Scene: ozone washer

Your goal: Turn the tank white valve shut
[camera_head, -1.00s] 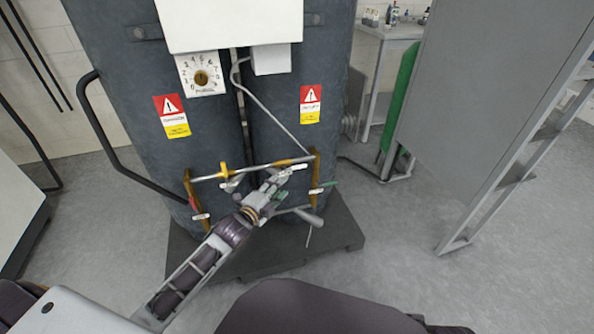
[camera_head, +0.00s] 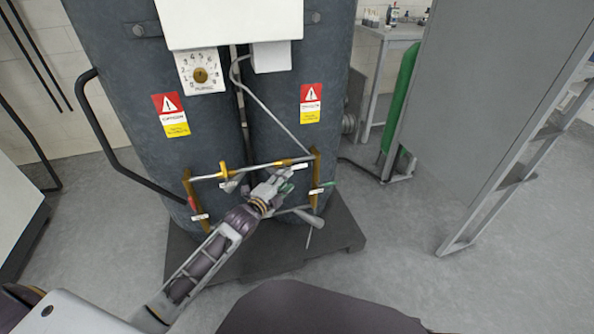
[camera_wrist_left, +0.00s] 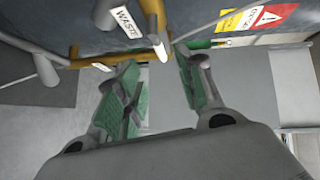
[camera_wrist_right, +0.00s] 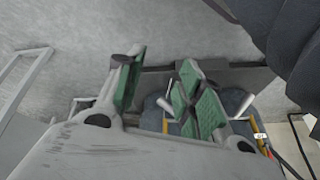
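Two dark tanks (camera_head: 282,150) carry brass pipes (camera_head: 222,172) low on their front. A white valve handle (camera_head: 300,167) sits near the right end of the crossing pipe; in the left wrist view the white handle (camera_wrist_left: 160,46) is on a brass pipe beside a "WASTE" tag (camera_wrist_left: 126,21). My left gripper (camera_head: 282,180) is just in front of the pipework. In the left wrist view its green-padded fingers (camera_wrist_left: 158,72) are spread, with the white handle at the gap between the tips; contact cannot be told. My right gripper (camera_wrist_right: 163,82) is open and empty, outside the head view.
A green handle (camera_head: 328,185) is on the right vertical pipe, and a red handle (camera_head: 192,203) is on the left one. A grey lever (camera_head: 231,185) is beside my left gripper. A grey panel (camera_head: 480,100) stands at right. The floor (camera_head: 400,260) between is clear.

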